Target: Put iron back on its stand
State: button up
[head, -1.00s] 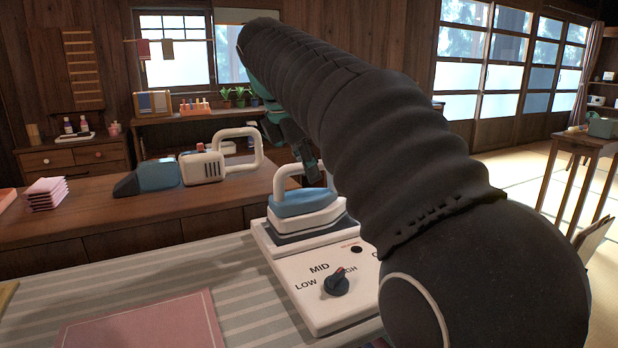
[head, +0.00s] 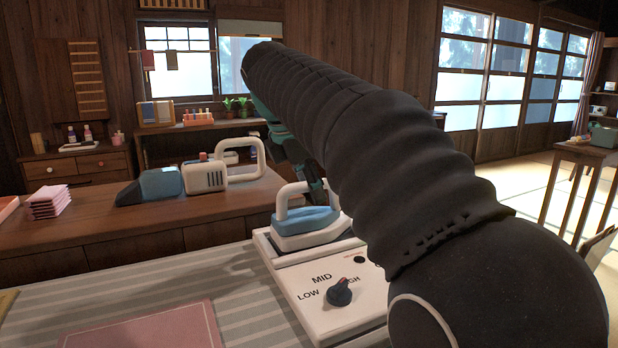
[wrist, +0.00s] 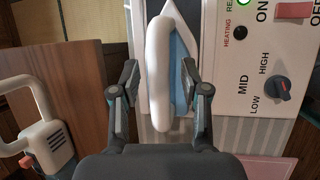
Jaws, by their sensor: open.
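The iron (head: 308,222) has a white handle and a blue body. It sits low over the far part of its white stand (head: 312,290), and appears to rest there, sole down. The stand's panel has a dark dial and LOW, MID, HIGH marks. In the wrist view the iron's handle (wrist: 159,75) runs between the two fingers of my gripper (wrist: 160,78), which is open with a finger on each side. The stand's panel (wrist: 258,60) is to the right there. My arm hides the right side of the iron in the head view, where my gripper (head: 313,188) shows only partly.
The stand is on a striped board (head: 200,290) with a pink cloth (head: 150,325). Behind is a wooden counter (head: 90,222) with a blue and white appliance (head: 205,177) and folded pink cloths (head: 50,202).

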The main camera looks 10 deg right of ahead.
jog(key=p+v, duration=0.1)
jog(key=v, duration=1.1)
